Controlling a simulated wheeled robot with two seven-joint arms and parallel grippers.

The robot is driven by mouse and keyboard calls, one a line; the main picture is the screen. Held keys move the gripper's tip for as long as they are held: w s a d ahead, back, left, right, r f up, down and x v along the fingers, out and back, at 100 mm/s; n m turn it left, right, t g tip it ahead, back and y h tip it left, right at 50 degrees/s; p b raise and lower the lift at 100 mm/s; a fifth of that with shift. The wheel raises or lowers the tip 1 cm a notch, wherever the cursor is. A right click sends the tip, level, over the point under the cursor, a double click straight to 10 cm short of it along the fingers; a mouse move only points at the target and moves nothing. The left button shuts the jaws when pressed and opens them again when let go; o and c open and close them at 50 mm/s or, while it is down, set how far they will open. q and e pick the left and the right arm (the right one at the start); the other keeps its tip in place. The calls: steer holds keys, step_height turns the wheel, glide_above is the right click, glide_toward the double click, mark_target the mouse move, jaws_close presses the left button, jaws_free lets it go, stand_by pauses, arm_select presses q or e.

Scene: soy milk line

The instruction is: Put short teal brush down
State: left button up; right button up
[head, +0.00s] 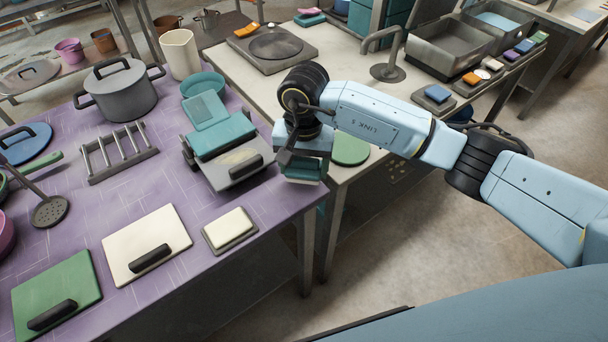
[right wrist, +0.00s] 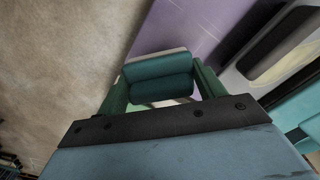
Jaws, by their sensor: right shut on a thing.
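My right gripper (head: 303,172) is at the right edge of the purple table, near the corner of the pale counter. In the right wrist view its two green fingers (right wrist: 153,92) are shut on the short teal brush (right wrist: 158,77), which shows as a rounded teal block with a thin pale edge. In the head view the brush is mostly hidden by the gripper, and I cannot tell whether it touches anything below. My left gripper is not in view.
A green disc (head: 350,150) lies on the pale counter (head: 340,62). Floor shows below the edge.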

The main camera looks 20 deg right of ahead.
mark_target(304, 176)
steer(key=shift+f, duration=1.85)
steer(key=shift+f, duration=0.2)
steer(key=o, duration=1.1)
steer(key=shift+r, duration=0.1)
step_height(304, 176, up, 12)
steer(key=shift+r, duration=0.15)
